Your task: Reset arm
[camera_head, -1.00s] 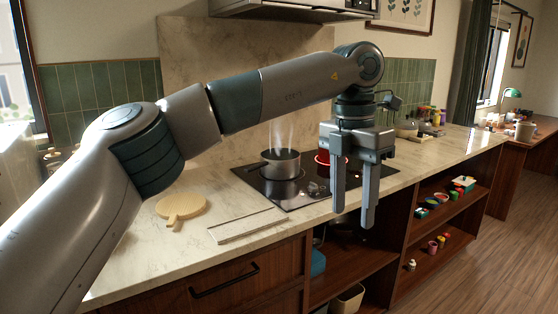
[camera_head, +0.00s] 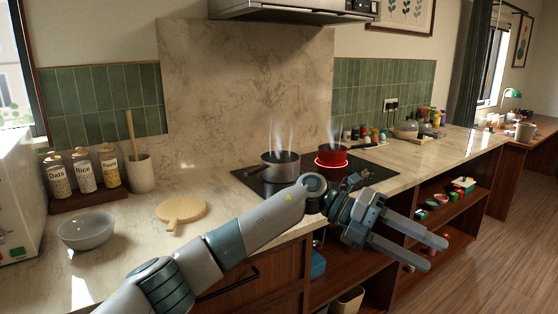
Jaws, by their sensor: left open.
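My left arm comes in from the bottom left. Its gripper (camera_head: 435,254) is open and empty, with two parallel fingers apart and pointing right and slightly down. It hangs in front of the counter edge and the open shelves, touching nothing that I can see. My right gripper is not in view.
A steaming grey pot (camera_head: 281,166) and a red pot (camera_head: 332,154) on a glowing ring stand on the hob behind my arm. A round wooden board (camera_head: 182,211), a grey bowl (camera_head: 87,231) and jars (camera_head: 84,171) are on the left counter. Shelves (camera_head: 447,216) hold small items.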

